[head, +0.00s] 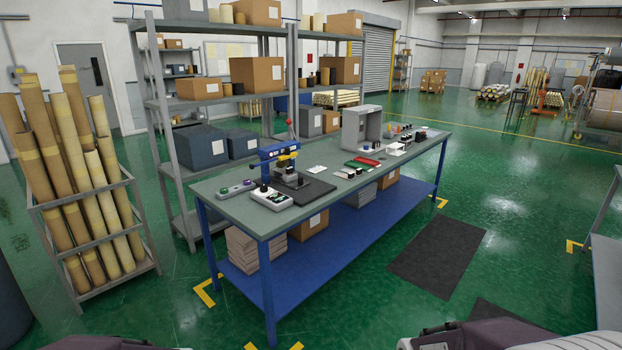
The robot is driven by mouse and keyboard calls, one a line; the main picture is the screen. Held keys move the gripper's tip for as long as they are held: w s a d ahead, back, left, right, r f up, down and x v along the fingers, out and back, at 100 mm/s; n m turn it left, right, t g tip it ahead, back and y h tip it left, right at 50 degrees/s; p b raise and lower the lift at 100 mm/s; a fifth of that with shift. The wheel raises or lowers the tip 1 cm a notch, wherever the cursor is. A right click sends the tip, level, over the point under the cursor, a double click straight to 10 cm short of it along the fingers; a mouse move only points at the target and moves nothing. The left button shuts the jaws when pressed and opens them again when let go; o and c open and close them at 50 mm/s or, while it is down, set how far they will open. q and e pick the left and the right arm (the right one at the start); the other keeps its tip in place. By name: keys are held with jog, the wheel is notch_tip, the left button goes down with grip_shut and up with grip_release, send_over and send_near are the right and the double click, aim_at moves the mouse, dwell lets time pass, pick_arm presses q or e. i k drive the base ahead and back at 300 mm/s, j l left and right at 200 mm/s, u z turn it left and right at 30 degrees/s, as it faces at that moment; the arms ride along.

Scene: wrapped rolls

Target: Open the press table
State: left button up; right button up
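The press table (222,197) is a long bench with a grey-green top, blue legs and a blue lower shelf (340,245). It stands in the middle of the head view. A small blue press (268,153) with a red-knobbed lever stands near its left end, beside a dark mat (310,190). A white control box (271,198) sits in front of the press. No drawer or door on the table is visible. Only parts of my arms show at the bottom edge. Neither gripper is in view.
A rack of wrapped rolls (75,175) stands at left. Grey shelves (175,150) with boxes stand behind the table. A dark floor mat (437,257) lies in front of it. Another grey table (606,280) is at the right edge.

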aim_at(293, 181)
jog(key=i+j+z, duration=0.1)
jog(key=i+z, duration=0.35)
jog(key=i, duration=1.35)
jog(key=i+l+u, duration=0.1)
jog(key=i+u, duration=0.3)
jog(key=i+l+u, duration=0.1)
jog(key=u, duration=0.3)
jog(key=i+l+u, duration=0.25)
jog(key=u, duration=0.15)
jog(key=i+l+u, duration=0.2)
jog(key=l+u, duration=0.25)
jog(key=j, duration=0.1)
